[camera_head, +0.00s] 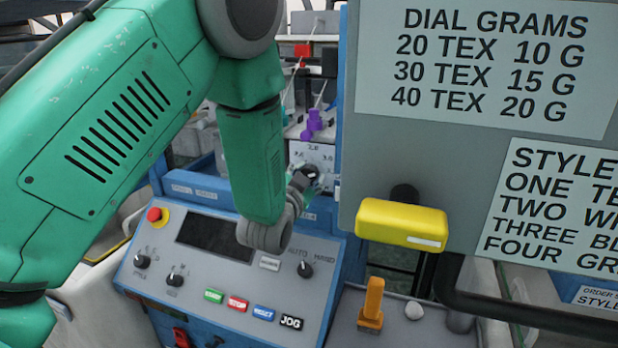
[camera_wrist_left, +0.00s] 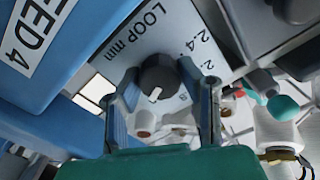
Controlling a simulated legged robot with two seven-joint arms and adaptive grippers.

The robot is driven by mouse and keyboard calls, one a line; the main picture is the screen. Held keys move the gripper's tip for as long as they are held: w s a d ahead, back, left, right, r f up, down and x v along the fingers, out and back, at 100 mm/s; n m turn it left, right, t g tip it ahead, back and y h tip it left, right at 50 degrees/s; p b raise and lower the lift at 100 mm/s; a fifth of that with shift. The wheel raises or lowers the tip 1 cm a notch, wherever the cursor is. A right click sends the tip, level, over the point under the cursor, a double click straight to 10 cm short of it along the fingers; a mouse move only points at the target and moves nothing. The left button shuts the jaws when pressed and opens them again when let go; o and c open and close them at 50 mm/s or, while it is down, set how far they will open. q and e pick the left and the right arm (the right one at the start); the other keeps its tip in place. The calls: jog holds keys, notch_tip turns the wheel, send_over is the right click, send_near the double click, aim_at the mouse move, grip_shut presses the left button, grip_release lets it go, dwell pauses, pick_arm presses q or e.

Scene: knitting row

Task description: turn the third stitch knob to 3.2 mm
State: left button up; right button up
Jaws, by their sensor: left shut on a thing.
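A black stitch knob (camera_wrist_left: 158,78) with a white pointer mark sits on a pale dial plate (camera_wrist_left: 150,40) marked "LOOP mm", with 2.4 readable in the left wrist view. The pointer aims down and slightly left in that view; the figure it faces is hidden. My left gripper (camera_wrist_left: 163,100) is shut on this knob, one finger on each side. In the head view the gripper (camera_head: 304,182) is at the plate (camera_head: 318,155), and its fingers cover most of the knob. My right gripper is not in view.
A blue block (camera_wrist_left: 40,50) with a label ending in "EED 4" stands close left of the plate in the wrist view. Below my arm is a control panel (camera_head: 215,275) with buttons and switches. A grey board (camera_head: 440,150) with signs and a yellow handle (camera_head: 400,222) fills the right.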

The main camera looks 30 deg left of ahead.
pick_arm(q)
jog(key=shift+m, duration=1.2)
jog(key=o, duration=1.1)
jog(key=shift+w, duration=0.1)
jog(key=shift+w+f, duration=0.15)
